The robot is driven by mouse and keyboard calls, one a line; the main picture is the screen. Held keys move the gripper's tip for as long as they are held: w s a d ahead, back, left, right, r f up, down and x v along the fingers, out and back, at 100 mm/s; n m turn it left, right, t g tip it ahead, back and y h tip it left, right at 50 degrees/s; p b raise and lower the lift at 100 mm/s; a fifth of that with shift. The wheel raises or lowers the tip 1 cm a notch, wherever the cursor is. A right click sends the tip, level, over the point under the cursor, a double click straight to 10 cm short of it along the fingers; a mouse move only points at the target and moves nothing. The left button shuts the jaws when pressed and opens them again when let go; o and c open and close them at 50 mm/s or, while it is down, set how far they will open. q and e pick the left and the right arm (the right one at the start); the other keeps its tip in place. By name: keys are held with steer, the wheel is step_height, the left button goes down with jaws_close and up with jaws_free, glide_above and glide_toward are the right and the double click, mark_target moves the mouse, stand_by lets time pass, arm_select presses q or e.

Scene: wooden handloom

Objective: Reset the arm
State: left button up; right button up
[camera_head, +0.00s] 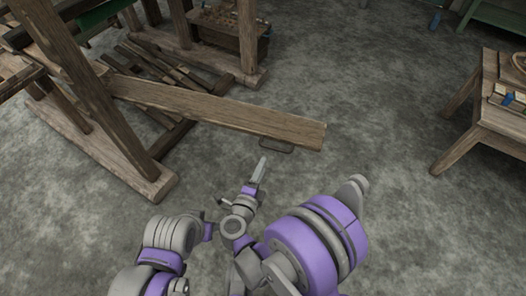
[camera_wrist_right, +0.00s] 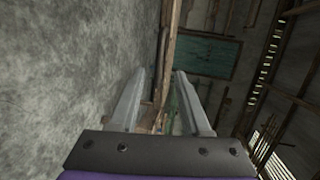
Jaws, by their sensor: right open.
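My right gripper (camera_head: 262,166) is in the lower middle of the head view, seen nearly edge-on and held over the grey floor. It is just in front of the free end of a long wooden plank (camera_head: 225,112); I cannot tell the height gap. In the right wrist view the two fingers of this gripper (camera_wrist_right: 160,74) stand apart with nothing held between them. Purple and grey links of my own arm fill the lower middle of the head view. My left gripper does not show.
The wooden loom frame (camera_head: 90,100) stands at the left, and the plank juts out from it. A wooden box (camera_head: 230,28) is at the back. A small wooden table (camera_head: 490,110) with items stands at the right. The floor between plank and table is clear.

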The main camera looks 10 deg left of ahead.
steer(key=w+d+r+n+y, duration=0.1)
steer(key=d+r+n+y, duration=0.1)
steer(key=r+n+y, duration=0.35)
steer(key=w+d+r+n+y, duration=0.2)
steer(key=r+n+y, duration=0.1)
steer(key=r+n, duration=0.5)
steer(key=s+d+f+n+g+h, duration=0.2)
steer(key=s+d+g, duration=0.2)
steer(key=s+d, duration=0.35)
steer(key=s+d+f+n+g+h+p, duration=0.1)
steer(key=s+d+f+n+g+h, duration=0.15)
steer(key=s+d, duration=0.45)
steer(key=s+d+f+n+g+h, duration=0.1)
steer(key=s+d+f+n+g, duration=0.15)
steer(key=s+d+g, duration=0.5)
arm_select(q)
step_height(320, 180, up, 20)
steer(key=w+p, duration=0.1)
steer(key=p, duration=1.6)
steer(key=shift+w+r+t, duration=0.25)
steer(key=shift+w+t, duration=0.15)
arm_select(e)
step_height(320, 180, up, 19)
steer(key=a+t, duration=0.2)
steer(key=t, duration=0.2)
steer(key=shift+w, duration=0.35)
